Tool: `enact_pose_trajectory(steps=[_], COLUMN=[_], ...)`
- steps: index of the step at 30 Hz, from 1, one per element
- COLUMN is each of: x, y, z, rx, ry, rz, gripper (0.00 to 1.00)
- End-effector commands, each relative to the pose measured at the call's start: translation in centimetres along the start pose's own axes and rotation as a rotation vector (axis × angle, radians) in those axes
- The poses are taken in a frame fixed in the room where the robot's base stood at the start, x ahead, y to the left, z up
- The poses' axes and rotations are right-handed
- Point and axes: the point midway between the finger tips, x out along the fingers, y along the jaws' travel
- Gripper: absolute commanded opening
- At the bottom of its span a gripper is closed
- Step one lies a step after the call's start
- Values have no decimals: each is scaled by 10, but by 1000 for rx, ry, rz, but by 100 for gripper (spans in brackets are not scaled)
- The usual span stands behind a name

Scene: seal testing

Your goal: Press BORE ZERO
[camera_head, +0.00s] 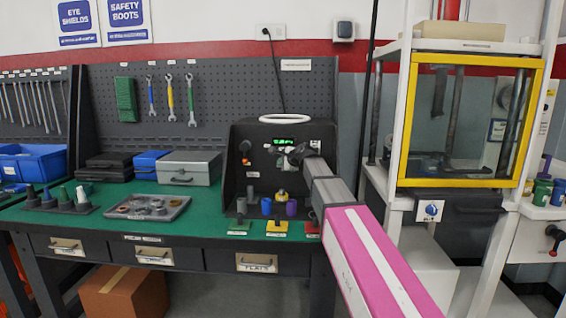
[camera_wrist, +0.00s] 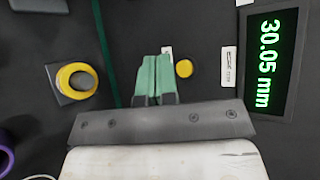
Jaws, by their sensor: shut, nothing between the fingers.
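My gripper is shut and empty, with its green fingertips (camera_wrist: 153,78) together in the wrist view. A small round yellow button (camera_wrist: 184,68) sits on the dark panel just right of the fingertips, with a visible gap in the picture. A white label (camera_wrist: 229,67) lies farther right; its print is too small to read, so I cannot confirm BORE ZERO. Another label is partly hidden behind the fingertips. The green display (camera_wrist: 268,62) reads 30.05 mm. In the head view, my gripper (camera_head: 293,155) is at the black gauge box (camera_head: 238,160), below its lit display (camera_head: 287,141).
A yellow ring (camera_wrist: 75,80) on a dark mount is left of the fingertips. Several coloured cylinders, including a purple one (camera_head: 291,208), stand below the panel. A grey parts tray (camera_head: 120,212) lies left on the green bench. A yellow-framed press (camera_head: 406,120) stands right.

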Motion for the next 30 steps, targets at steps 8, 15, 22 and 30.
enact_pose_trajectory(steps=[8,15,22,30], x=[10,10,10,10], y=[-8,-7,-7,-7], z=[-7,-7,-7,-7], rx=[0,0,0,0], ry=[-1,-1,-1,-1], rz=[0,0,0,0], gripper=[0,0,0,0])
